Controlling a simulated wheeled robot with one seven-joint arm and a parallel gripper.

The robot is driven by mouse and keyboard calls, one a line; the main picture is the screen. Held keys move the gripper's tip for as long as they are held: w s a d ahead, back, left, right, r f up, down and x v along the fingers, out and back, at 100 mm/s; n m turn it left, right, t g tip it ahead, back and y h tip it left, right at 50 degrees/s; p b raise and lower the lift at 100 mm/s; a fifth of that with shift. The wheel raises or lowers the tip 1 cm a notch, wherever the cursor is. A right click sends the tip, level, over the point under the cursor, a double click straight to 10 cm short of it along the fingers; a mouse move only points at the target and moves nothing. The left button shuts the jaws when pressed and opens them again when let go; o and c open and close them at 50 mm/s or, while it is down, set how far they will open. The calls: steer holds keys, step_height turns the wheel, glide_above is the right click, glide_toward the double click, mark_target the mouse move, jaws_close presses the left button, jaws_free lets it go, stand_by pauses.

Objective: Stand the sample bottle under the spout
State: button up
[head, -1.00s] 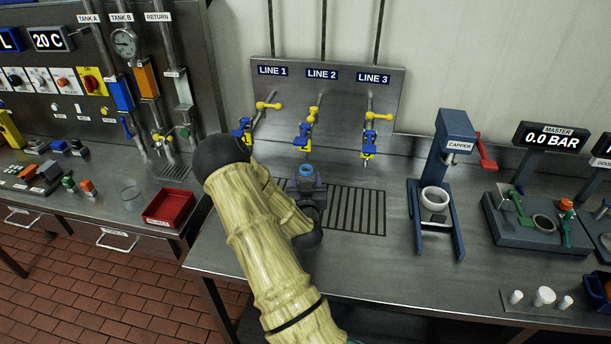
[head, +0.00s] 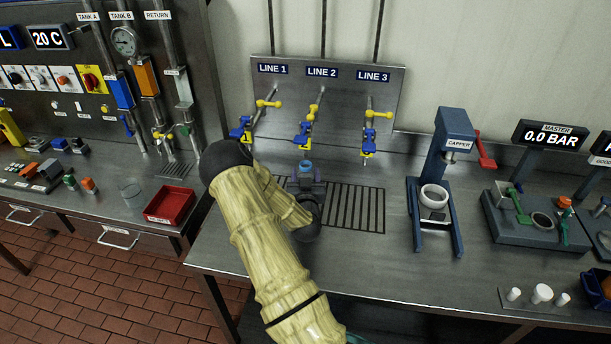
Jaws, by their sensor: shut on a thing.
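The sample bottle (head: 306,169) shows only its blue top; the rest is hidden in my gripper. My gripper (head: 306,184) is shut on it over the drain grate (head: 356,208). The bottle looks upright, close below and in front of the LINE 2 spout (head: 305,147) as seen here. I cannot tell whether its base touches the grate. The LINE 1 spout (head: 247,137) hangs to the left and the LINE 3 spout (head: 367,154) to the right, each with blue and yellow valve parts.
My arm covers the front left of the steel bench. A blue capper (head: 451,150) with a white cup stands to the right. The grate's right part is clear.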

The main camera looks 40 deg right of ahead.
steer(key=shift+s+f, duration=0.15)
steer(key=shift+f, duration=0.1)
steer(key=o, duration=0.8)
steer(key=shift+f, duration=0.1)
steer(key=shift+o, duration=0.7)
steer(key=shift+f, duration=0.15)
steer(key=shift+r+p, duration=0.6)
steer(key=b+v, duration=0.3)
steer(key=v, duration=0.8)
steer(key=shift+s+a+r+b, duration=0.25)
steer(key=shift+a+b, duration=0.1)
steer(key=shift+w, duration=0.1)
